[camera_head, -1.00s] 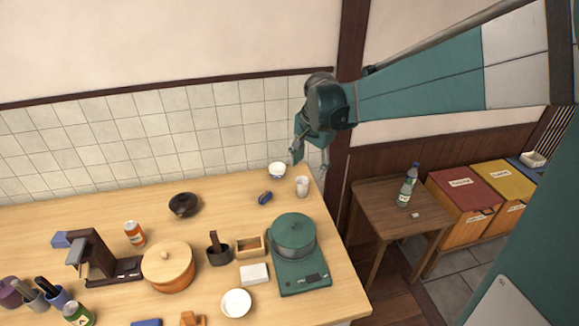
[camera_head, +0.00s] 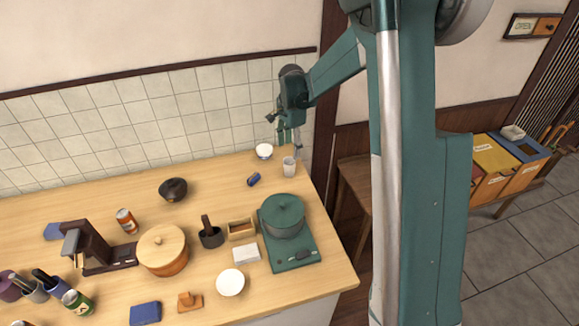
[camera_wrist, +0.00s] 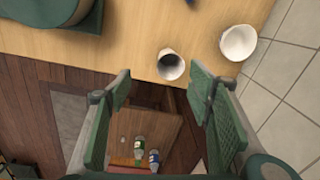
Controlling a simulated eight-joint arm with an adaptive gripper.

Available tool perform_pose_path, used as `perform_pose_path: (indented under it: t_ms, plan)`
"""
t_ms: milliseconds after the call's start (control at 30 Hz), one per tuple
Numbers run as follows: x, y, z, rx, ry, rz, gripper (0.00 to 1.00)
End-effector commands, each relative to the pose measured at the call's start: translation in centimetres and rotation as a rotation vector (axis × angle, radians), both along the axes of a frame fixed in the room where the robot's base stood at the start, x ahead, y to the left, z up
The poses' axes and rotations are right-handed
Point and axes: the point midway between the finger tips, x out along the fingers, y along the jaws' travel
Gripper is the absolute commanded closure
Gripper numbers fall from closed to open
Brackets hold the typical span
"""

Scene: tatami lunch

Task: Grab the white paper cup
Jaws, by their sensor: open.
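The white paper cup (camera_head: 289,167) stands upright near the back right corner of the wooden counter. In the wrist view, the cup (camera_wrist: 170,65) shows its open top and dark inside, close to the counter edge. My gripper (camera_head: 285,146) is just above and behind the cup in the head view. In the wrist view, my gripper (camera_wrist: 162,82) has its two green fingers spread wide and nothing between them. The cup appears ahead of the fingertips, within the gap between them. I cannot tell if anything touches it.
A white bowl (camera_head: 264,152) stands left of the cup, by the tiled wall. A small blue object (camera_head: 254,179) lies nearby. A green pot (camera_head: 284,214) sits on a green stove in front. The counter's right edge is close to the cup.

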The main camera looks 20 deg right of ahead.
Motion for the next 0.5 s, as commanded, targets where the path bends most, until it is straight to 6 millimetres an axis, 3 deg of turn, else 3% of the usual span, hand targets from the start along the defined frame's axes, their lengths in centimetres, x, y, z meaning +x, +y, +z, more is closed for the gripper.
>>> perform_pose_path:
  t_ms: [200, 500]
  plan:
    - [1.9, -0.4, -2.5, 0.004, 0.032, -0.076, 0.48]
    - [2.5, -0.5, -3.7, 0.005, 0.047, -0.111, 0.48]
